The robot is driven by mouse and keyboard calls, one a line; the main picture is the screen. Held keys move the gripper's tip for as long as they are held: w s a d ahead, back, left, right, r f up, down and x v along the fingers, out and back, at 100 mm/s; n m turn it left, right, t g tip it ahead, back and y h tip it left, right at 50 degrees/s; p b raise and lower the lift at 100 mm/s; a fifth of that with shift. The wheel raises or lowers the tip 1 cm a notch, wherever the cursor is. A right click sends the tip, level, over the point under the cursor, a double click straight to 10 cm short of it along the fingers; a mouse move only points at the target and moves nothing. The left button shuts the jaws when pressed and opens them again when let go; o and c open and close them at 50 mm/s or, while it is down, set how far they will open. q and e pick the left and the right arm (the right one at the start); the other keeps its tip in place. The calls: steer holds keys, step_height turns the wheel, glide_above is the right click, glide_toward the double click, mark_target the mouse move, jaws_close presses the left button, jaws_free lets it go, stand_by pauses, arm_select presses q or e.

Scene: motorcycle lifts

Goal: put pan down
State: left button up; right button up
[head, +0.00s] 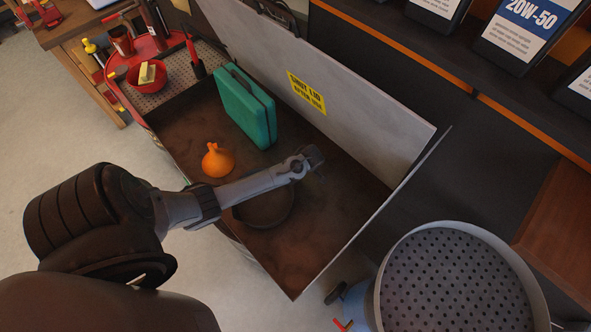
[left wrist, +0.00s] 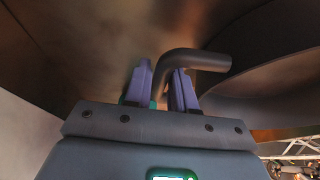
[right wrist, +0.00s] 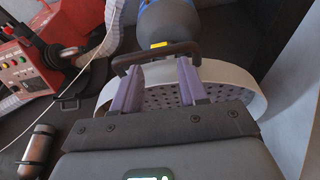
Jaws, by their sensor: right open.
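The pan (head: 265,211) is dark and round, low inside the open metal bin (head: 350,195) in the head view. My left arm passes over it, and I cannot tell whether its base touches the bin floor. In the left wrist view the pan's curved wall (left wrist: 275,85) is at the right. Its bent dark handle (left wrist: 205,61) runs between the fingers of my left gripper (left wrist: 163,78), which look shut on it. In the head view my left gripper (head: 316,160) is small. My right gripper (right wrist: 157,75) is open and empty, seen only in the right wrist view.
The raised lid (head: 350,105) is behind. A perforated drum (head: 455,280) stands at the lower right. The bin's right end is clear.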

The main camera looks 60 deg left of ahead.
arm_select(q)
steer(key=o, duration=0.3)
steer(key=shift+o, duration=0.2)
steer(key=s+v, duration=0.1)
steer(key=v, duration=1)
steer(key=s+d+r+m+t+h, duration=0.1)
steer(key=s+d+m, duration=0.3)
steer(key=d+m, duration=0.25)
steer(key=s+d+r+m+t+h, duration=0.1)
steer(key=s+d+m+h, duration=0.1)
steer(key=s+d+m, duration=0.35)
steer(key=s+d+r+m+t+h, duration=0.1)
steer(key=s+d+r+m+t, duration=0.1)
steer(key=s+d+r+m, duration=0.2)
steer(key=d+r+m, duration=0.3)
steer(key=d+m, duration=0.1)
steer(key=m, duration=0.2)
steer(key=shift+s+d+r+m+h, duration=0.2)
steer(key=shift+s+m+h, duration=0.1)
steer(key=shift+s+h, duration=0.1)
